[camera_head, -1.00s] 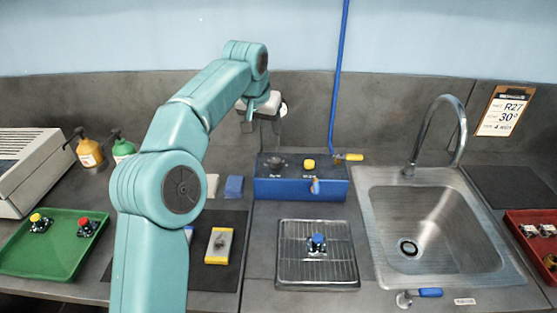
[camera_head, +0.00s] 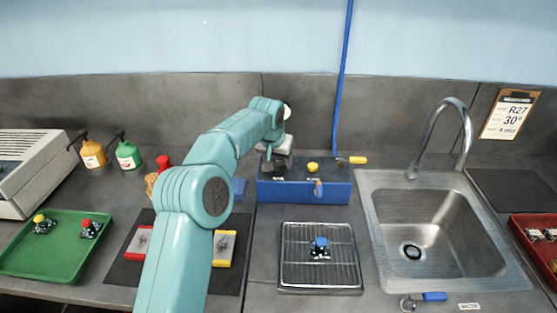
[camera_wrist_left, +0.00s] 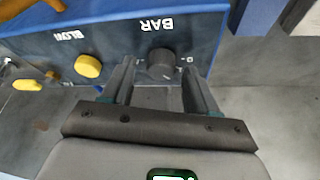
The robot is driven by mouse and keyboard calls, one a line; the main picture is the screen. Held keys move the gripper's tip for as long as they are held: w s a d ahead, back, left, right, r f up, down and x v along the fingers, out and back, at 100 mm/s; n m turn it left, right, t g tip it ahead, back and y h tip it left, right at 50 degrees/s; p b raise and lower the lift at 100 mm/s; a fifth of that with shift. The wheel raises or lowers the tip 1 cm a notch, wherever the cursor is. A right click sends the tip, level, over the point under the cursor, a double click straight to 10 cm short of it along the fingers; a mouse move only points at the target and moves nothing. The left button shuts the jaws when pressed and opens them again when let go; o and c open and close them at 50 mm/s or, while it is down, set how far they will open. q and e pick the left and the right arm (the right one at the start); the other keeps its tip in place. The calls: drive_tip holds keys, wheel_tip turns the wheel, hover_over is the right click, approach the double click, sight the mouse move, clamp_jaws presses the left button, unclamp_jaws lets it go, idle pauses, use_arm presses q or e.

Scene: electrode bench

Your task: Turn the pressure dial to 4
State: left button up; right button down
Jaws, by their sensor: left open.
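The pressure dial is a black round knob (camera_wrist_left: 161,63) beside the word BAR on the blue box (camera_head: 330,193). It shows in the left wrist view, with a small mark to its right; its setting is too small to read. In the head view my left gripper (camera_head: 276,165) is at the left end of the box and mostly hides the dial. In the wrist view the left gripper (camera_wrist_left: 160,72) is open, one finger on each side of the dial, with a visible gap on both sides. My right gripper is out of view.
The box also carries a yellow button (camera_wrist_left: 88,66) marked BLOW and a yellow-handled valve (camera_head: 357,160). A blue hose (camera_head: 342,80) rises behind it. A wire rack tray (camera_head: 320,285) stands in front, a sink (camera_head: 440,225) to the right, and a green tray (camera_head: 45,265) far left.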

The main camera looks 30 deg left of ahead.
use_arm(q)
drive_tip(key=shift+w+a+f, duration=0.1)
drive_tip(key=shift+w+f, duration=0.1)
drive_tip(key=shift+f, duration=0.25)
drive_tip(key=shift+r, duration=0.1)
drive_tip(key=c, duration=1)
drive_tip(key=shift+s+r+m+h+p, duration=0.1)
drive_tip(key=shift+r+m+h+p, duration=0.15)
drive_tip(key=shift+m+p, duration=0.75)
drive_tip(key=m+h+p, duration=0.2)
drive_tip(key=m+p, duration=0.2)
drive_tip(key=p, duration=0.2)
drive_tip(key=shift+a+m, duration=0.15)
drive_tip(key=shift+m, duration=0.25)
drive_tip(key=shift+m+h+p, duration=0.25)
drive_tip(key=shift+m+p, duration=0.4)
drive_tip(key=shift+m, duration=0.05)
drive_tip(key=shift+f+m+g+h+p, duration=0.2)
drive_tip(key=shift+m+p, duration=0.15)
drive_tip(key=shift+m, duration=0.2)
drive_tip(key=shift+f+m+g+h+p, duration=0.1)
drive_tip(key=shift+m+h+p, duration=0.1)
drive_tip(key=shift+m+p, duration=0.25)
drive_tip(key=o, duration=1)
